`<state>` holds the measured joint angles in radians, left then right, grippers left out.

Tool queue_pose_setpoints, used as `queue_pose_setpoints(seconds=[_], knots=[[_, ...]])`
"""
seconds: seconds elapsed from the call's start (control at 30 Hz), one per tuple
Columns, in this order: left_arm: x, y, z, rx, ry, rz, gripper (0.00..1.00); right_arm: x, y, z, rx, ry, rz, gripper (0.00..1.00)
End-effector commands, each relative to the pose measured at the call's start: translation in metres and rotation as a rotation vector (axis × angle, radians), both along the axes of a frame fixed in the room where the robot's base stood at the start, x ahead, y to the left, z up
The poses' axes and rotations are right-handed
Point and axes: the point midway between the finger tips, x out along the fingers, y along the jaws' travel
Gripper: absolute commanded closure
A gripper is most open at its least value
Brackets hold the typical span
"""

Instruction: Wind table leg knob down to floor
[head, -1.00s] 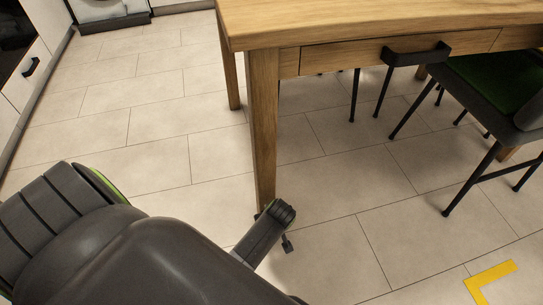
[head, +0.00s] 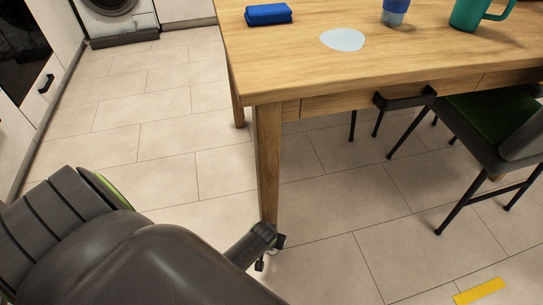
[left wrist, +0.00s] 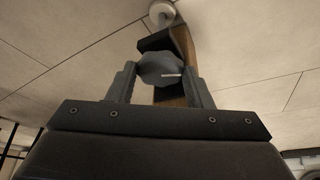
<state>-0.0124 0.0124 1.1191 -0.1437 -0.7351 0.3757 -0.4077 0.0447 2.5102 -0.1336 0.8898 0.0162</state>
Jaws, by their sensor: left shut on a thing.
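The knob (left wrist: 160,70) is grey with a lobed rim and a white mark line. It sits between the two fingers of my left gripper (head: 268,240), which is shut on it. In the left wrist view the wooden table leg (left wrist: 184,52) is behind the knob, with a dark bracket (left wrist: 155,42) beside it and a pale round foot (left wrist: 162,13) at the leg's end. In the head view the table leg (head: 268,160) runs down to my left gripper, which hides most of its lower end. Whether the foot touches the floor I cannot tell. My right gripper is not in view.
A chair (head: 490,130) stands right. Yellow tape (head: 482,291) marks the floor. Tiles left of the leg are clear.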

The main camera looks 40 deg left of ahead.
Motion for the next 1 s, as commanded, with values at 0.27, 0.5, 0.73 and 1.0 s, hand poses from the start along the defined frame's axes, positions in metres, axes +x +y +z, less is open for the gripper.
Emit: queue_pose_setpoints(seconds=[0.27, 0.5, 0.73, 1.0], knots=[[0.0009, 0.0008, 0.0015, 0.002, -0.002, -0.029, 0.77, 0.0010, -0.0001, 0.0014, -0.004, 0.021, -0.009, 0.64], [0.0011, 0.0008, 0.0016, 0.001, -0.003, -0.028, 0.77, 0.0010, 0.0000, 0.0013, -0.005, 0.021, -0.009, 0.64], [0.0009, 0.0008, 0.0012, 0.001, -0.002, -0.028, 0.32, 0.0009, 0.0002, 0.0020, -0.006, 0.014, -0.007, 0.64], [0.0001, 0.0018, -0.0002, 0.003, 0.000, -0.025, 0.32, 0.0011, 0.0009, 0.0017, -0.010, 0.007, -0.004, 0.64]])
